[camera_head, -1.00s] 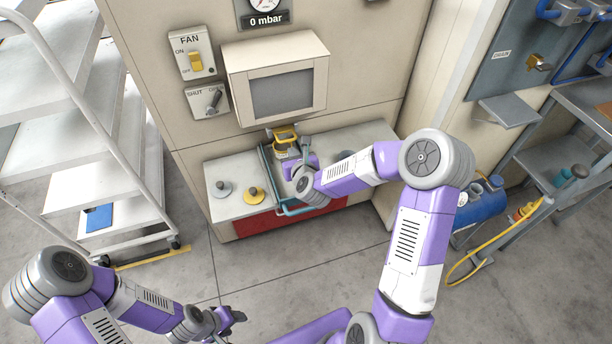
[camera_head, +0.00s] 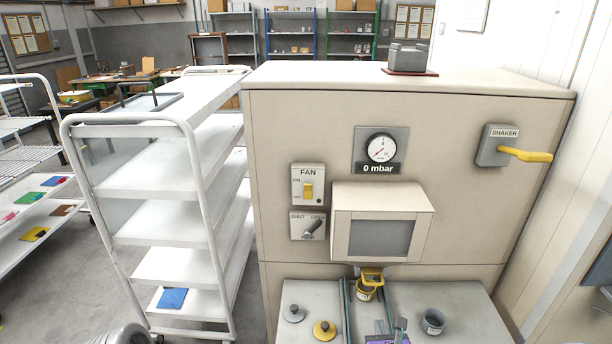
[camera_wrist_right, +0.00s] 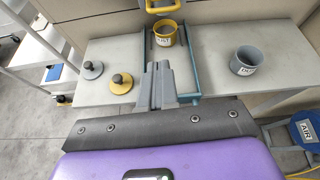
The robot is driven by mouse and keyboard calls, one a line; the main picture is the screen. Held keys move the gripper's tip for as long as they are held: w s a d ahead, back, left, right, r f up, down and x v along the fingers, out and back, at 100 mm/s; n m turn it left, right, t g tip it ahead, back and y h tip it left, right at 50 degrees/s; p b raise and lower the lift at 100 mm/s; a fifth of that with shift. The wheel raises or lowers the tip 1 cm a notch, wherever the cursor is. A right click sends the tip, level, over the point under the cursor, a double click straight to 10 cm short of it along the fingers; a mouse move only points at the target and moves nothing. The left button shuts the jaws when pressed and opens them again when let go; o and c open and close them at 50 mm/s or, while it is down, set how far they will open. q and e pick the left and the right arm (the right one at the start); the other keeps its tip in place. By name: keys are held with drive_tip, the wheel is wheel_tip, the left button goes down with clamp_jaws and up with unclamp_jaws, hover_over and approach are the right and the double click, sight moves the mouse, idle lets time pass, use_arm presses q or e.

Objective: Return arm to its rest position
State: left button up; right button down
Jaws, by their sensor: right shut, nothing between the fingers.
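My right gripper (camera_head: 398,330) shows at the bottom edge of the head view, over the grey worktop in front of the beige cabinet. In the right wrist view its grey fingers (camera_wrist_right: 165,85) are together with nothing between them. They point toward the teal-railed frame (camera_wrist_right: 201,72) and a yellow cup (camera_wrist_right: 166,33), and stand apart from the cup. The yellow cup (camera_head: 364,291) also shows in the head view, under a yellow handle (camera_head: 373,275). My left gripper is not in view; only a grey joint of my own shows at the bottom left.
A grey cup (camera_head: 433,321) stands to the right on the worktop. A grey knobbed lid (camera_head: 294,314) and a yellow knobbed lid (camera_head: 324,331) lie to the left. The cabinet carries a gauge, switches and a yellow shaker lever (camera_head: 525,154). A white shelf cart (camera_head: 165,215) stands at left.

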drive_tip(key=s+a+f+n+g+y, duration=0.2)
drive_tip(key=s+a+f+n+g, duration=0.15)
drive_tip(key=f+n, duration=0.45)
drive_tip(key=s+a+f+n+g+y, duration=0.2)
drive_tip(key=s+a+f+n, duration=0.15)
drive_tip(key=f+n, duration=0.5)
drive_tip(key=s+a+f+n+g, duration=0.2)
drive_tip(key=s+f+n+g, duration=0.1)
drive_tip(key=s+f+n, duration=0.2)
drive_tip(key=s+a+f+n+g+y, duration=0.1)
drive_tip(key=s+f+n+g, duration=0.3)
drive_tip(key=s+n, duration=0.4)
drive_tip(key=a+n, duration=0.1)
drive_tip(key=n, duration=0.3)
drive_tip(key=shift+s+a+f+y+p, duration=0.15)
drive_tip(key=shift+s+f+y+p, duration=0.15)
drive_tip(key=shift+s+f, duration=0.1)
drive_tip(key=shift+w, duration=0.1)
